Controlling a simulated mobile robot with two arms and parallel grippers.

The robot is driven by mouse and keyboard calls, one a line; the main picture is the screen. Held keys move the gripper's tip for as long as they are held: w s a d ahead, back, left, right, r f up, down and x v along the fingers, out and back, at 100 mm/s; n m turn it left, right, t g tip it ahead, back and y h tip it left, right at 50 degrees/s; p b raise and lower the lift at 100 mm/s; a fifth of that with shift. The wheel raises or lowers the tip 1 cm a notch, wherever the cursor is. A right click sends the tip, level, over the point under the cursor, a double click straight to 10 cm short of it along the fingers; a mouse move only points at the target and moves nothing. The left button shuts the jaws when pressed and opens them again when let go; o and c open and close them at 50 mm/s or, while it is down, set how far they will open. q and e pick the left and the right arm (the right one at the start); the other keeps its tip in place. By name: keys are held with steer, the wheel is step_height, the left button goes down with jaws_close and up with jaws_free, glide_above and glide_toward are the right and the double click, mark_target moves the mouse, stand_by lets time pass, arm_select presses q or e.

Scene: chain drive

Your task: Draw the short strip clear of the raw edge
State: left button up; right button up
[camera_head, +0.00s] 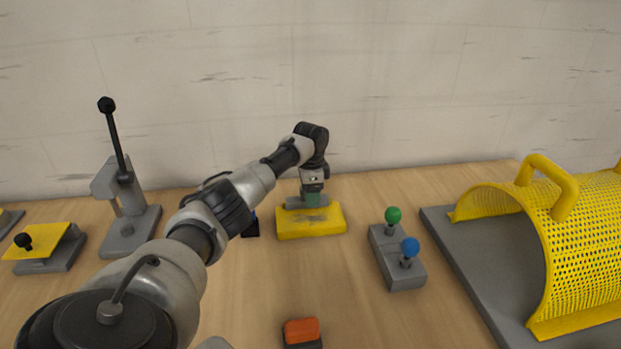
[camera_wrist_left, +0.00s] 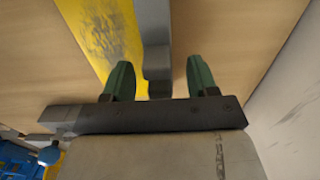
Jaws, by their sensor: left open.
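My left gripper (camera_head: 313,201) reaches down over a yellow block (camera_head: 310,225) near the back wall. In the left wrist view its two green fingers (camera_wrist_left: 161,80) stand apart, one on each side of a grey bar (camera_wrist_left: 153,30). The bar lies along a scuffed yellow surface (camera_wrist_left: 104,35), and a gap shows between it and each finger. In the head view, grey metal (camera_head: 292,203) shows behind the yellow block, partly hidden by the gripper. I cannot tell for certain which part is the short strip or the raw edge. My right gripper is not in view.
A grey lever press (camera_head: 125,215) and a yellow plate with a black knob (camera_head: 42,243) stand left. A grey box with green and blue knobs (camera_head: 398,258) stands right, beside a yellow mesh guard (camera_head: 590,245). An orange-topped block (camera_head: 301,331) sits in front.

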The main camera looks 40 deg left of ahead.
arm_select(q)
steer(key=shift+f, duration=0.8)
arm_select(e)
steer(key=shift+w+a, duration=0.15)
arm_select(q)
steer(key=shift+c, duration=1.3)
steer(key=c, duration=0.8)
steer(key=shift+o, duration=0.2)
steer(key=shift+r+p, duration=1.45)
steer(key=shift+p, duration=0.1)
steer(key=shift+r+p, duration=2.25)
steer(key=shift+p, duration=0.05)
steer(key=shift+r+p, duration=0.35)
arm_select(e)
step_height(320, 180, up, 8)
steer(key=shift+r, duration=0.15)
